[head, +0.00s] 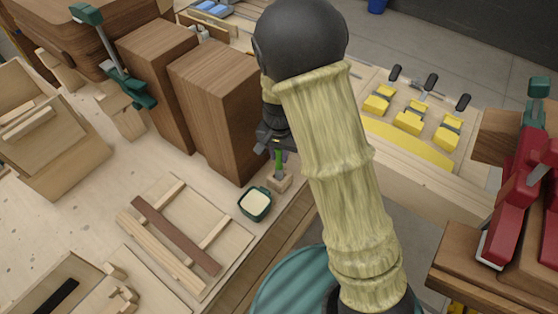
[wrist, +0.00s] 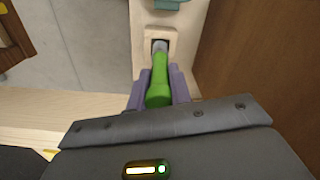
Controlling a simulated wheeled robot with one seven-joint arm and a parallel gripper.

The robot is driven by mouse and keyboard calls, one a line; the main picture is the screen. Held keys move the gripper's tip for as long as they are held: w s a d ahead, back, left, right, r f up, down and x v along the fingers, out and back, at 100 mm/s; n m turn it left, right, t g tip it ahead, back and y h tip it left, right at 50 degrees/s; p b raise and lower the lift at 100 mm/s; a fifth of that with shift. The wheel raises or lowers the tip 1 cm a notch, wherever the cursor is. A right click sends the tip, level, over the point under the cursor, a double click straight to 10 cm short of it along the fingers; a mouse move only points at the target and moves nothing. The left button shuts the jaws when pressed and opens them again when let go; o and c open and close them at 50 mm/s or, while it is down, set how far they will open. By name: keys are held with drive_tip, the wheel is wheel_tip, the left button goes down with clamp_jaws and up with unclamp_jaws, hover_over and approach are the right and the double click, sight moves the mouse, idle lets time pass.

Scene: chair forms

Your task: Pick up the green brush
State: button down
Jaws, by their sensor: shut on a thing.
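The green brush (wrist: 159,82) stands with its lower end in a small wooden holder (wrist: 172,34). In the head view the brush (head: 279,160) shows as a thin green handle above the wooden holder (head: 280,180), near the table's edge. My gripper (wrist: 156,88) is shut on the green handle, with a purple-grey finger on each side. In the head view my gripper (head: 277,148) is dark and partly hidden by my arm. The brush's lower end is hidden inside the holder.
A small green pot with pale contents (head: 255,204) stands just left of the holder. Tall brown wooden blocks (head: 215,105) rise close behind. A wooden frame with slats (head: 185,235) lies on the table. Yellow tools (head: 414,117) and red clamps (head: 515,195) are to the right.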

wheel_tip(320, 180, up, 7)
drive_tip(key=shift+f+b, duration=0.2)
drive_tip(key=shift+b, duration=0.35)
idle(1.6)
